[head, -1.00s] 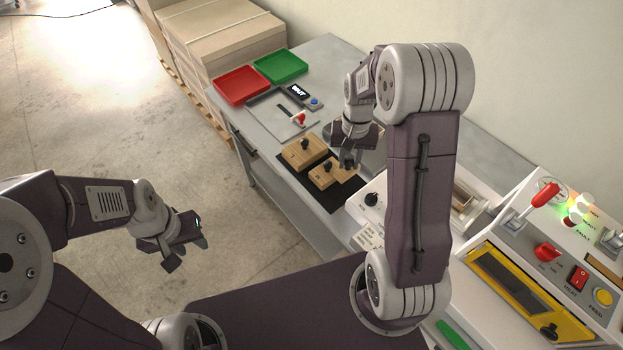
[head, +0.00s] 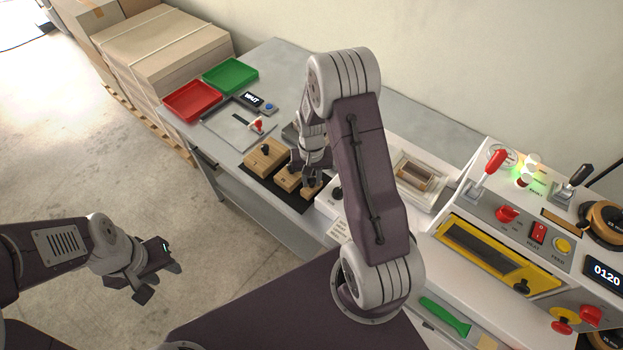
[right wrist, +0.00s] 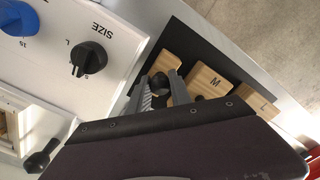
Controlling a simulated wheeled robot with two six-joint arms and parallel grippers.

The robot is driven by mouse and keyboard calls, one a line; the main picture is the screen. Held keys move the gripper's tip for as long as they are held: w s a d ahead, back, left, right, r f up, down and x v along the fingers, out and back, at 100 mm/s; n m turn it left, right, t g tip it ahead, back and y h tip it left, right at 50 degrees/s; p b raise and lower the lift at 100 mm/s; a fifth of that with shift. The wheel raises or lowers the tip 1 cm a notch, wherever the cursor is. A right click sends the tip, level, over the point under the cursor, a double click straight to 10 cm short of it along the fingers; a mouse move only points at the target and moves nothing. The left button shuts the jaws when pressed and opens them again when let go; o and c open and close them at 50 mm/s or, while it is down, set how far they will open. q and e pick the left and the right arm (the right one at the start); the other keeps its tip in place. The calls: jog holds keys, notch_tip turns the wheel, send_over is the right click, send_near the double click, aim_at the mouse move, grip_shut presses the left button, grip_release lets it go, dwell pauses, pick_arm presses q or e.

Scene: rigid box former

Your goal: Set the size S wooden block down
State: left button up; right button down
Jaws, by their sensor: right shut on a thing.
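My right gripper (head: 312,181) is shut on the black knob of the size S wooden block (head: 312,193), at the near right end of the black mat (head: 300,206). In the right wrist view the fingers (right wrist: 160,92) close around the knob, and part of the block (right wrist: 166,62) shows behind them. I cannot tell whether the block touches the mat. The M block (head: 289,179) sits beside it and the L block (head: 266,156) beyond. My left gripper (head: 160,283) is open and empty over the floor, away from the table.
A white device with a SIZE dial (right wrist: 88,58) stands close beside the mat. Red (head: 193,101) and green (head: 231,75) trays lie at the table's far left. A metal plate with a red-knobbed lever (head: 257,125) lies between trays and blocks. A control machine (head: 510,235) stands at right.

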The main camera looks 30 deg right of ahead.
aim_at(312, 179)
jog(key=shift+f, duration=0.1)
jog(key=c, duration=1.2)
grip_release()
jog(key=shift+o, duration=0.2)
notch_tip(312, 179, up, 12)
jog(key=s+a+n, duration=0.2)
jog(key=s+a, duration=0.1)
jog(key=s, duration=0.3)
jog(key=s+a+n+t, duration=0.1)
jog(key=s+a+n, duration=0.1)
jog(key=s+a, duration=0.2)
jog(key=s, duration=0.2)
jog(key=shift+s+a+f, duration=0.15)
jog(key=shift+s+a, duration=0.1)
jog(key=shift+s, duration=0.1)
